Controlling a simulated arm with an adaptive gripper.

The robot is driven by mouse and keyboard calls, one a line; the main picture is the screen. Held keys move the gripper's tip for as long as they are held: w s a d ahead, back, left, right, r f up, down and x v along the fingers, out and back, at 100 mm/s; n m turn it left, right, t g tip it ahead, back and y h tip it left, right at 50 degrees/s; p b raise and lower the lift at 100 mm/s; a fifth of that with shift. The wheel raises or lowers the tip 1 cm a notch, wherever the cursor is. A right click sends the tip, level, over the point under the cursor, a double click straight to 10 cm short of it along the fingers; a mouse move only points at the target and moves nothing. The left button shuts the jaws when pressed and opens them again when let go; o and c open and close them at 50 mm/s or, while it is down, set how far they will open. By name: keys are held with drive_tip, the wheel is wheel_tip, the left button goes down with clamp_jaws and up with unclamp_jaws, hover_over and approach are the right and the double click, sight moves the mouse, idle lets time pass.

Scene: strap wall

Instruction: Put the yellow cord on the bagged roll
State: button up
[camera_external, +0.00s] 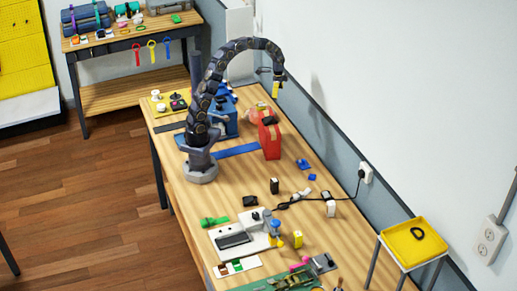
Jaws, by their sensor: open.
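My gripper (277,84) is at the end of the arched arm, high over the far part of the wooden table near the wall. It is small in view and open. A small yellow piece shows at its tip; I cannot tell whether it is part of the gripper or a thing behind it. I cannot pick out the yellow cord with certainty. Several coloured straps with rings, among them a red one (136,55), hang from the front edge of the back bench. Blue rolls (86,18) lie on that bench; I cannot tell which thing is the bagged roll.
A red case (270,138) and a blue box (224,122) stand beside my arm. A yellow tray (432,240) holds a black loop. The wall borders the table's right side.

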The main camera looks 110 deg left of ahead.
drive_tip(key=w+d+r+m, duration=0.1)
drive_tip(key=d+r, duration=0.2)
drive_tip(key=d, duration=1)
drive_tip(key=w+d+r+m, duration=0.1)
drive_tip(key=d+r, duration=0.3)
drive_tip(key=d, duration=0.9)
drive_tip(key=s+d+f+g, duration=0.1)
drive_tip(key=s+d, duration=1.1)
drive_tip(key=s, duration=0.1)
drive_tip(key=shift+n+g+y, duration=0.3)
drive_tip(key=shift+n+g, duration=0.1)
